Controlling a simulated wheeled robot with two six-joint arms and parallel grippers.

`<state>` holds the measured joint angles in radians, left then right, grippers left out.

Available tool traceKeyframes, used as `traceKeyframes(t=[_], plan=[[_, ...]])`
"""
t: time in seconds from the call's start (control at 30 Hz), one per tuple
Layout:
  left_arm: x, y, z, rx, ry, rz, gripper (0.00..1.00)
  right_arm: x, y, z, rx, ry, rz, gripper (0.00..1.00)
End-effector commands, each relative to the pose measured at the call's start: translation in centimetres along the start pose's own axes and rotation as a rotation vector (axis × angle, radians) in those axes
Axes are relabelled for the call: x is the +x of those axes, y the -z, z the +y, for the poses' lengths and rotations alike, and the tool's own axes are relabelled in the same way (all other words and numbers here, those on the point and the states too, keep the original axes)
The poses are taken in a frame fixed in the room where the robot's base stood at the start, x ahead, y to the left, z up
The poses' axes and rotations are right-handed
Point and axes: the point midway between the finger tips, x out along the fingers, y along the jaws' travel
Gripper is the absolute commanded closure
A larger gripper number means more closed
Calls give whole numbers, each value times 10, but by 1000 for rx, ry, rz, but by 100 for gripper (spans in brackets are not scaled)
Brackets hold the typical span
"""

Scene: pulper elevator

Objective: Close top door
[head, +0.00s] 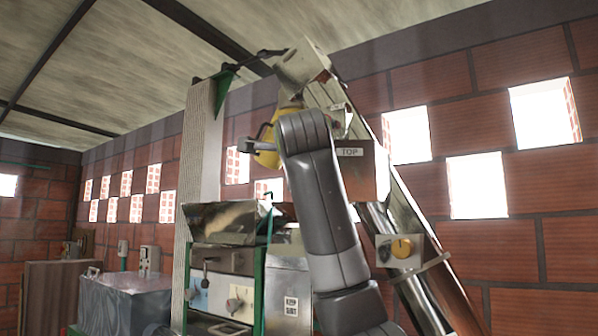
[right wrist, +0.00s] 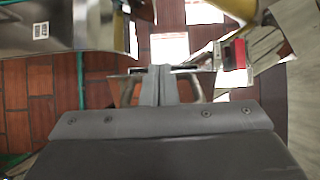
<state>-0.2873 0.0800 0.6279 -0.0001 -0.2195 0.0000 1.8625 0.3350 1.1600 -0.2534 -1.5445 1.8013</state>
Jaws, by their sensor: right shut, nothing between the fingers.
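The metal elevator (head: 430,262) slants up from lower right to the top of the head view. A box with a brown-looking face and a TOP label (head: 350,152) sits on its upper part, partly behind my right arm. Above it, bright metal plates (head: 302,66) stick out at the elevator's head; I cannot tell which is the top door or how far open it is. My right arm reaches up in front of these parts and hides some of them. In the right wrist view my right gripper (right wrist: 160,84) is shut and empty, with its fingertips near a metal part.
A yellow part (head: 266,148) is beside my right arm. The pulper machine (head: 222,258) with green frame stands below left. A grey box (head: 124,300) is at lower left. Brick walls with window openings stand behind.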

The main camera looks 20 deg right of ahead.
Motion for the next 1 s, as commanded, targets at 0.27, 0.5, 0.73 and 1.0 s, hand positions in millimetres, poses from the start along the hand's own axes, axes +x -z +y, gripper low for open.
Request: traceKeyframes(t=[0.27, 0.5, 0.73, 1.0], plan=[[0, -8, 0, -1, 0, -11, 60, 4, 0, -1, 0, 1, 0, 100], [-1, -21, -1, -3, 1, -31, 60, 4, 0, 0, 0, 1, -1, 100], [-1, -20, -1, -3, 1, -29, 60, 4, 0, 0, 0, 1, -1, 100], [0, -13, 0, -2, 1, -20, 60, 4, 0, 0, 0, 1, -1, 100]])
